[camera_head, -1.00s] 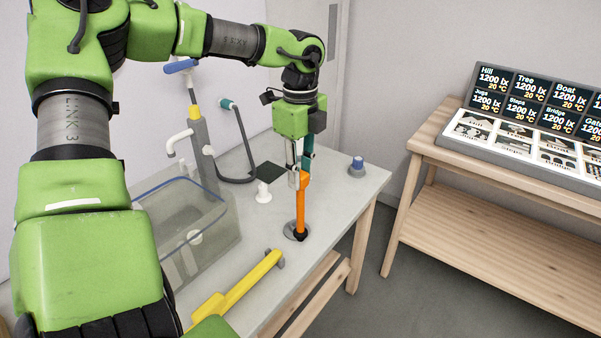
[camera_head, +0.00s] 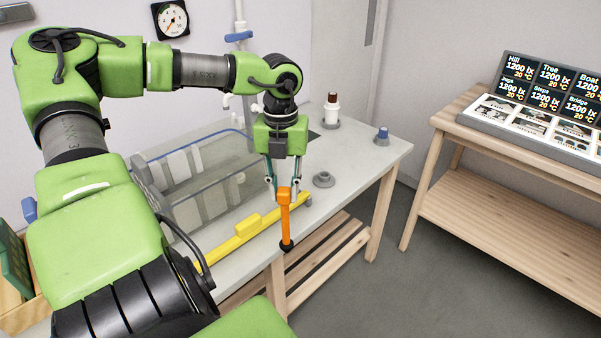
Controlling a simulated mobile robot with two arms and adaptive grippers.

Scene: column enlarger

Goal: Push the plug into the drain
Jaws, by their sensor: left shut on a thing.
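My left gripper (camera_head: 283,190) points down and is shut on the upright orange handle (camera_head: 284,215). The handle has a black lower end (camera_head: 286,244), which appears in front of the yellow bar at the table's front edge; I cannot tell its height. A grey ring holder (camera_head: 324,180) stands empty on the table, right of the gripper. A clear tank (camera_head: 205,205) with a blue rim stands left of the gripper. I cannot make out the plug or the drain for certain. My right gripper is not in view.
A yellow bar (camera_head: 235,241) lies along the tank's front. A white and brown bottle (camera_head: 331,108) and a blue-topped knob (camera_head: 382,136) stand at the back right of the grey table (camera_head: 355,165). A wooden bench (camera_head: 470,150) with a card display stands right, across open floor.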

